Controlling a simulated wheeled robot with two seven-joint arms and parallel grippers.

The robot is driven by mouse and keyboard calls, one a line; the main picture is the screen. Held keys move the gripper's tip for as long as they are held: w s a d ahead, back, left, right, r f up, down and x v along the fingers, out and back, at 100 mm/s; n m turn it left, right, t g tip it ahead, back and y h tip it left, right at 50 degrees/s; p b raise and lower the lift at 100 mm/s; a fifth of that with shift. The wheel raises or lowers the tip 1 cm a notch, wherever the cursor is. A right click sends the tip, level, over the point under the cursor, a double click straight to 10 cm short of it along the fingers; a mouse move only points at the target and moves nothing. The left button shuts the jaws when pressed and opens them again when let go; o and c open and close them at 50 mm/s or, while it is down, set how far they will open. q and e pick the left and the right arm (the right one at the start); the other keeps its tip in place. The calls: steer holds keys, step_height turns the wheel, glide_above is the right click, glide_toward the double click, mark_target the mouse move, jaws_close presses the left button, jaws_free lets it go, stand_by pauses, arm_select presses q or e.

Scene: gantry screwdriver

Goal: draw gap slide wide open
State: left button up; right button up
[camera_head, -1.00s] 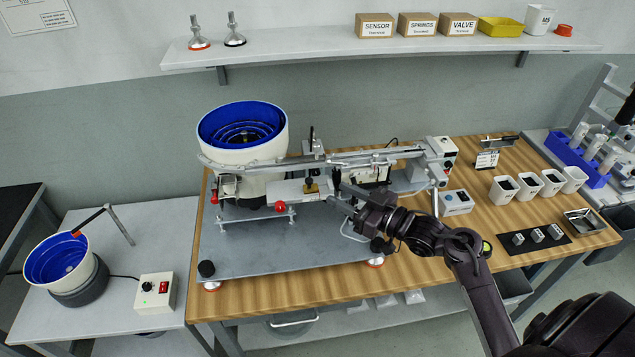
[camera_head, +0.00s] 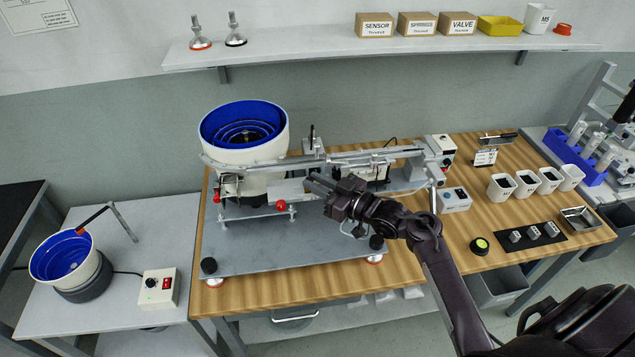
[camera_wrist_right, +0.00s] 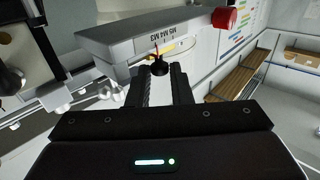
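The gap slide's black knob (camera_wrist_right: 158,68) stands on a pale bar (camera_wrist_right: 135,42) marked M5 M4 M3, with a yellow patch behind the knob. My right gripper (camera_wrist_right: 162,80) has its two fingers apart, with the knob at the gap between their tips; whether they touch it I cannot tell. In the head view, my right gripper (camera_head: 311,183) is at the right end of the pale bar (camera_head: 285,190), under the rail, and covers the knob there. My left gripper is not in view.
A feeder bowl (camera_head: 245,135) stands behind, and a long rail (camera_head: 370,158) crosses above. The grey base plate (camera_head: 290,250) in front is clear.

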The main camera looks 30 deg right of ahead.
mark_target(305, 194)
jaws_close()
steer(key=shift+w+a, duration=0.2)
steer(key=shift+a, duration=0.55)
steer(key=shift+w+a, duration=0.2)
steer(key=shift+a, duration=0.55)
steer(key=shift+o, duration=2.4)
jaws_free()
steer(key=shift+d, duration=0.1)
steer(key=shift+s+d+f, duration=0.1)
steer(key=shift+s+d, duration=0.05)
steer(key=shift+s, duration=0.15)
steer(key=b+v, duration=0.2)
steer(key=v, duration=0.5)
